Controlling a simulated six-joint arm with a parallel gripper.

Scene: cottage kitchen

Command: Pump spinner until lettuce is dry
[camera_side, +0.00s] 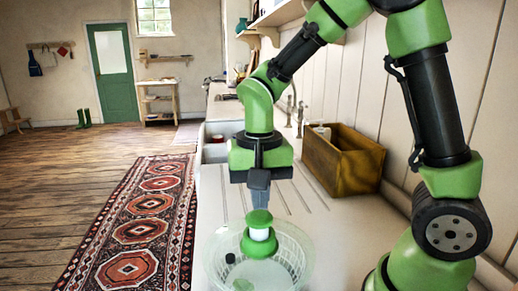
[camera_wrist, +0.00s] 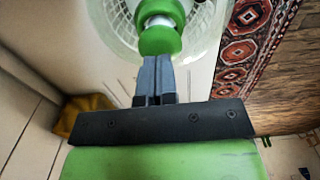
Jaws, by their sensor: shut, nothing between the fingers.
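The salad spinner (camera_side: 300,254) stands on the pale counter in the side view, with a clear ribbed bowl. Its green pump knob (camera_side: 259,218) sits on a white stem above a green collar. My gripper (camera_side: 259,203) is shut, pointing down directly over the knob, with its tips at or just above the knob's top. In the wrist view my gripper's closed fingers (camera_wrist: 153,62) reach to the edge of the green knob (camera_wrist: 160,41). I cannot tell for sure whether they touch.
A wooden box (camera_side: 343,160) stands on the counter against the panelled wall, behind the spinner. A sink (camera_side: 216,150) and tap lie farther back. The counter's left edge drops to a floor with a patterned rug (camera_side: 135,229).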

